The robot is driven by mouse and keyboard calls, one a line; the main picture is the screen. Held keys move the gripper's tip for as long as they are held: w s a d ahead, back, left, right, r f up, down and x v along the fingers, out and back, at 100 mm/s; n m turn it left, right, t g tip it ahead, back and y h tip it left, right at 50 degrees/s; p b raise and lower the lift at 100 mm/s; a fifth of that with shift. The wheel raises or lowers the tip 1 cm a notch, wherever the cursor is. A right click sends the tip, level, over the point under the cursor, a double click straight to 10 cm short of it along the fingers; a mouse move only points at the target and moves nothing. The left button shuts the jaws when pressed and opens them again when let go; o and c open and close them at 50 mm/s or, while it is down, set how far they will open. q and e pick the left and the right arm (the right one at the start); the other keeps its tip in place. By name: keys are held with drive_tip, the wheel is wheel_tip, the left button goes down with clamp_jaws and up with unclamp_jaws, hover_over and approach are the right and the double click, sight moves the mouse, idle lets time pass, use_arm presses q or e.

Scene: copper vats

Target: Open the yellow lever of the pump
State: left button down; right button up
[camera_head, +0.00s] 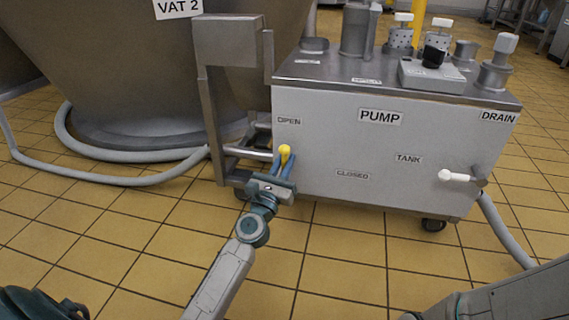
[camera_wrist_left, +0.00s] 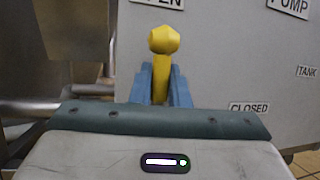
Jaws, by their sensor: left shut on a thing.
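The pump (camera_head: 385,150) is a pale grey box on wheels with labels OPEN, CLOSED, TANK and DRAIN on its front. Its yellow lever (camera_head: 284,152) is at the left of the front face, below the OPEN label (camera_head: 288,121). My left gripper (camera_head: 284,165) is at the lever, its blue fingers shut on it. In the left wrist view the yellow lever (camera_wrist_left: 163,45) stands upright between the blue fingers, its rounded knob above them. The lower part of the lever is hidden by the gripper. My right gripper does not show.
The VAT 2 copper vat (camera_head: 150,70) stands behind at the left, with a grey hose (camera_head: 110,177) around its foot. A white lever (camera_head: 456,176) sticks out at the pump's right. The CLOSED label (camera_head: 352,175) is lower right of my left gripper. Tiled floor in front is clear.

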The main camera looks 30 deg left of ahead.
use_arm(q)
drive_tip(key=c, duration=1.4)
unclamp_jaws()
drive_tip(key=shift+v, duration=5.5)
